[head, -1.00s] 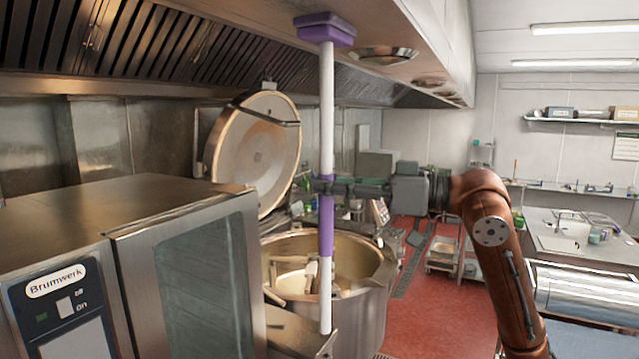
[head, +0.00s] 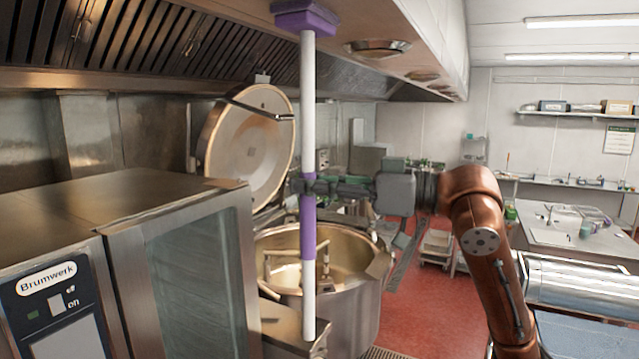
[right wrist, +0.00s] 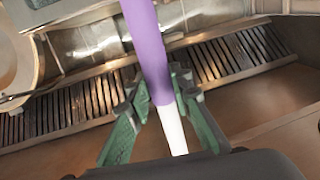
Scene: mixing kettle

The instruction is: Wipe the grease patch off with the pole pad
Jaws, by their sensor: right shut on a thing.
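My right gripper (head: 309,187) is shut on the purple grip of a white pole (head: 308,100) and holds it nearly upright. The purple pad (head: 303,17) is on the pole's top end, in front of the hood and partly cut by the top edge of the head view. I cannot tell whether it touches the hood. In the right wrist view the green fingers (right wrist: 160,98) are on either side of the pole (right wrist: 172,128), at its purple part. I cannot make out a grease patch in either view. My left gripper is not in view.
The hood (head: 420,50), with slatted filters and round lamps, hangs overhead. A kettle (head: 345,310) with its lid (head: 250,145) raised stands behind the pole. A steel oven (head: 190,280) is at left.

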